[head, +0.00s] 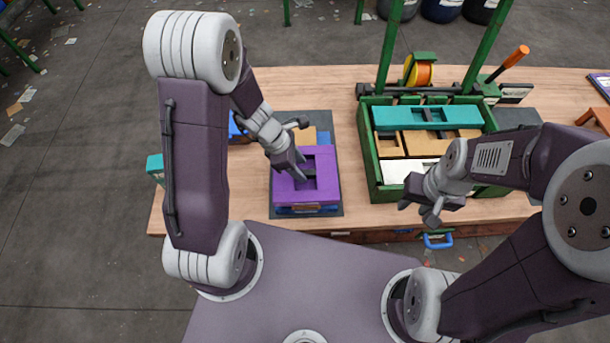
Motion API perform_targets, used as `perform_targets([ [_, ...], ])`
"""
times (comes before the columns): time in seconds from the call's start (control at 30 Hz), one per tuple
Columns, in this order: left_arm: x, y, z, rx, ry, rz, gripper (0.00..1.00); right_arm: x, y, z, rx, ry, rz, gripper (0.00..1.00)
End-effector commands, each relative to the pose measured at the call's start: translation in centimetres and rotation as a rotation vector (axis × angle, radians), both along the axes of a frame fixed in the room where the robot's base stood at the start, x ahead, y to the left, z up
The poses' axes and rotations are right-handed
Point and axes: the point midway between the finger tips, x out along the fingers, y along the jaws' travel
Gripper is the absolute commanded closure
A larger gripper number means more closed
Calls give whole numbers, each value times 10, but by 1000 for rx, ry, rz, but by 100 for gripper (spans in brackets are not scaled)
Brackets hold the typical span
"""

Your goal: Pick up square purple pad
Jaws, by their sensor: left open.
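A square purple pad (328,185) with a recess in its middle lies on top of a stack of other coloured pads on a dark grey mat (278,211), left of centre on the wooden bench. My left gripper (303,152) is open and over the pad's upper left part, with one finger by the recess and the other further back. It covers part of the pad, and I cannot tell whether the finger touches it. My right gripper (418,211) looks open and empty, in front of the green crate.
The green crate (370,168) holds teal, tan and white pieces. Behind it stand green posts, a yellow-orange reel (418,70) and an orange-handled tool (514,58). A blue handle (438,241) hangs at the bench's front edge. Bare wood lies between mat and crate.

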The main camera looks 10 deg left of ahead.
Motion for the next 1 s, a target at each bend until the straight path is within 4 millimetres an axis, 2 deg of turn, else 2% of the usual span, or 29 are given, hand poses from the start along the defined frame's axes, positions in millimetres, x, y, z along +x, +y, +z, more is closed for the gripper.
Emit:
perform_targets([
  [0.03, 1, -4, -14, 1, 2, -2, 55, 0, 0, -10, 0, 0, 0, 64],
  [0.1, 2, -8, -23, 0, 1, -2, 55, 0, 0, -14, 0, 0, 0, 64],
  [0.37, 3, -10, -25, 0, -1, 0, 55, 0, 0, -13, 0, 0, 0, 64],
  [0.4, 3, -10, -25, 0, -1, 0, 57, 0, 0, -13, 0, 0, 0, 64],
  [0.5, 3, -10, -25, 0, 0, 0, 85, 0, 0, -13, 0, 0, 0, 64],
  [0.57, 3, -10, -25, 0, 0, 0, 100, 0, 0, -13, 0, 0, 0, 64],
  [0.87, 3, -10, -24, 1, -1, 0, 100, 0, 0, -13, 0, 0, 0, 64],
  [1.0, 3, -10, -14, 0, -2, -1, 100, 0, 0, -6, 0, 0, 0, 64],
])
